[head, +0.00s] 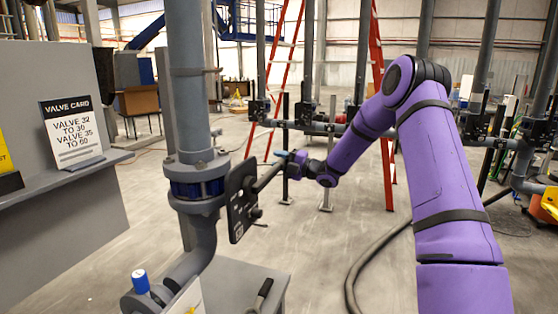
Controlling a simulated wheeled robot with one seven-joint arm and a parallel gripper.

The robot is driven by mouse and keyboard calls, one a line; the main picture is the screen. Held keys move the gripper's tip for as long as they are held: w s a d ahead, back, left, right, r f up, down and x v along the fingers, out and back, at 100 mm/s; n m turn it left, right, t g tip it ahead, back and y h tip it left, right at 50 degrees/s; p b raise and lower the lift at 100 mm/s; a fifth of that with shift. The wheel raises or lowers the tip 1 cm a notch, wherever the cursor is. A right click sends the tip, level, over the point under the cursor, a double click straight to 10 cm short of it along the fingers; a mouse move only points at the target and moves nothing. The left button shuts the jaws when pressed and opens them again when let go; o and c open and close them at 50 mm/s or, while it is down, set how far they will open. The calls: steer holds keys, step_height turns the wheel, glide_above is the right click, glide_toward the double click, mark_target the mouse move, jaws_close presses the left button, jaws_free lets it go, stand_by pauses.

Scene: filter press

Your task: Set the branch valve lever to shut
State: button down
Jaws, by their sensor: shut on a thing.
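The valve body (197,188) is a blue band between grey flanges on the upright pipe at left centre. A dark upright plate (238,203) with pale markings stands on its right side. The branch valve lever (268,178) is a grey bar that slants up and right from the plate. My gripper (288,160) is small in the head view, at the lever's outer end, and is shut on the lever. The fingers and the lever tip are partly hidden there. The plate's markings are too small to read.
A valve card (72,132) stands on the grey shelf (60,185) at left. A blue cap (140,281) tops a fitting below the valve. A black-handled tool (263,293) lies on a low grey surface. A red ladder (380,110) stands behind my arm; a hose (362,262) crosses the floor.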

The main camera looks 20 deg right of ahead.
steer(key=shift+f, duration=0.35)
steer(key=c, duration=0.9)
jaws_free()
steer(key=shift+c, duration=0.2)
steer(key=shift+o, duration=0.8)
steer(key=shift+r, duration=0.1)
steer(key=v, duration=1.1)
steer(key=shift+a, duration=0.1)
